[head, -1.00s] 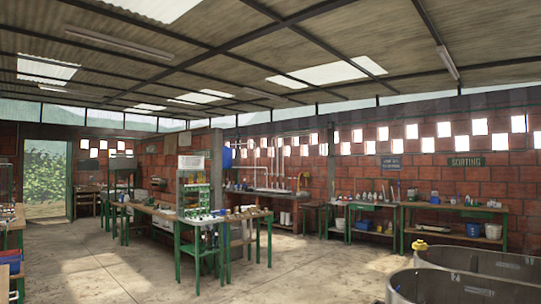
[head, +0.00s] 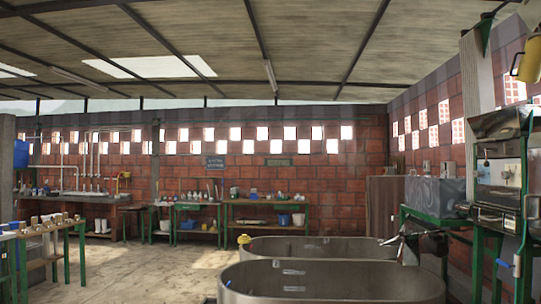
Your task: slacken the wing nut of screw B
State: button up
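Neither screw B nor its wing nut can be made out in the head view. Metal machinery stands at the right. A grey metal box (head: 435,191) sits on a green frame, with a metal spout (head: 408,250) below it by the tanks. Closer, a metal machine (head: 498,182) with a boxy body stands on green legs at the right edge. Fittings on both are too small to tell apart. My gripper is not in view.
Two large round-ended metal tanks (head: 330,285) fill the front middle and right, before the machinery. A yellow object (head: 243,239) sits at the far tank's rim. Workbenches (head: 265,203) line the back brick wall. Another bench (head: 45,235) stands at left. Open floor (head: 150,275) lies between.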

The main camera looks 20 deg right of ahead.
aim_at(507, 148)
jog(key=z, duration=2.1)
